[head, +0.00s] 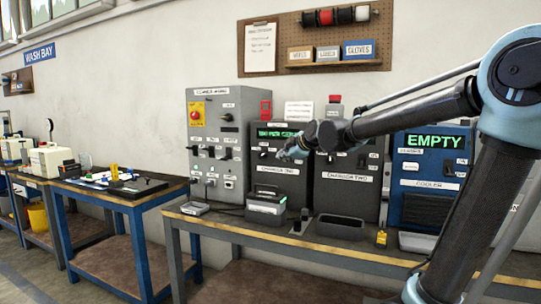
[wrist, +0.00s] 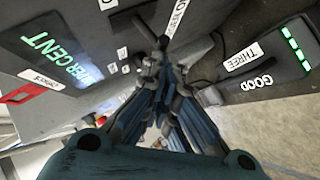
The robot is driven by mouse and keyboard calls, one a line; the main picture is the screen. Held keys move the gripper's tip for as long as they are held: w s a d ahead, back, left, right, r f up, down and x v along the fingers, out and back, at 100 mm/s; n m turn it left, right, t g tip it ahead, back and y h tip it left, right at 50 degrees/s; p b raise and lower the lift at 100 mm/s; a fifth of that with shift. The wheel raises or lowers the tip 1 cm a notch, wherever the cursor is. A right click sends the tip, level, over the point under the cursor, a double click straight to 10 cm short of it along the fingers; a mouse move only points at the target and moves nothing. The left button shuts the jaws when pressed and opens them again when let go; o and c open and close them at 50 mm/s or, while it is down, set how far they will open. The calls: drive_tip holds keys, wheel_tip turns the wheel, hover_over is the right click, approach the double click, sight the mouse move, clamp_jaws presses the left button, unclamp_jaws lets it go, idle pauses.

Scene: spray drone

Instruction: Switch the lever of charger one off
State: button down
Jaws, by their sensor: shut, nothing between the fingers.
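Charger one (head: 262,181) is a dark grey box on the bench, with a green-lettered screen (head: 277,133) and a name label. My gripper (head: 284,155) is in front of its face and covers part of it in the head view. In the wrist view my gripper (wrist: 165,62) is shut and empty, with its fingertips together close to the panel. A dark lever-like bar (wrist: 146,32) sticks out just beyond the fingertips. I cannot tell whether they touch it. Small white labels (wrist: 122,53) sit beside it; its position against them is unclear.
A battery marked THREE and GOOD (wrist: 262,75) stands close on the right in the wrist view. Charger two (head: 345,190), an empty-looking tray (head: 340,228) and a blue cooler (head: 430,170) are to the right. A grey control cabinet (head: 217,110) is left.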

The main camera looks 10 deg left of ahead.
drive_tip(key=shift+d+f, duration=0.1)
drive_tip(key=shift+f, duration=0.1)
drive_tip(key=shift+r, duration=0.1)
drive_tip(key=shift+r, duration=0.7)
